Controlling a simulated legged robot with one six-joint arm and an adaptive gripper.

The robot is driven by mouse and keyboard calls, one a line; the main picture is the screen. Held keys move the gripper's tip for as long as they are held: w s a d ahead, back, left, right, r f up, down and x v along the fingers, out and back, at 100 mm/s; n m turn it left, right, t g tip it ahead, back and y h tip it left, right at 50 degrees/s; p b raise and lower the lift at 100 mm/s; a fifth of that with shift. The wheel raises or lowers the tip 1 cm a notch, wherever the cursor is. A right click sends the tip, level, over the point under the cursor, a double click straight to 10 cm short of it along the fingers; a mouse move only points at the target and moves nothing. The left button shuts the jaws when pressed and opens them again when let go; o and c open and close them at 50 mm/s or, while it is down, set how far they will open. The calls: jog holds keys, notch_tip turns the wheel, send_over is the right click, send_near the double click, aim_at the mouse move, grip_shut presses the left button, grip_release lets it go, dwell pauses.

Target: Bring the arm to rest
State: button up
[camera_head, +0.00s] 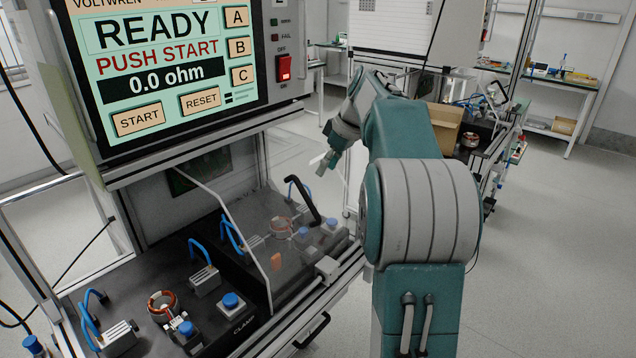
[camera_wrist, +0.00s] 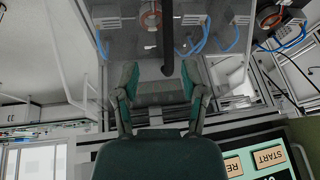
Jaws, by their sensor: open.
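My teal and grey arm rises from the bottom of the head view and bends toward the test station. My gripper (camera_head: 326,160) is in the air beyond the right end of the station, apart from it. In the wrist view my gripper (camera_wrist: 161,72) has its two fingers spread, with nothing held between them. The wrist picture is upside down and shows the station behind the fingers.
The test station has a screen (camera_head: 155,62) reading READY, PUSH START, 0.0 ohm. One copper-wound stator (camera_head: 163,303) sits on the open side; another (camera_head: 281,228) sits behind a clear cover with a black handle (camera_head: 305,198). A workbench with a cardboard box (camera_head: 436,122) stands behind my arm.

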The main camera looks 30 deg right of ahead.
jog(key=shift+s+d+r, duration=0.15)
jog(key=shift+s+r, duration=0.05)
jog(key=shift+r, duration=0.4)
jog(key=s+a+r+m+h, duration=0.1)
jog(key=s+a, duration=0.4)
jog(key=a, duration=0.3)
jog(key=s+a+m+h, duration=0.1)
jog(key=s+a, duration=0.3)
jog(key=a, duration=0.4)
jog(key=s+a+f+m, duration=0.1)
jog(key=s+a+f, duration=0.2)
jog(key=s, duration=0.2)
jog(key=s+a+f+t, duration=0.1)
jog(key=s+a+f, duration=0.2)
jog(key=s, duration=0.3)
jog(key=s+a+f+m+t+h, duration=0.1)
jog(key=s+a+f, duration=0.2)
jog(key=s, duration=0.2)
jog(key=shift+s+f+m, duration=0.2)
jog(key=shift+f+m, duration=0.1)
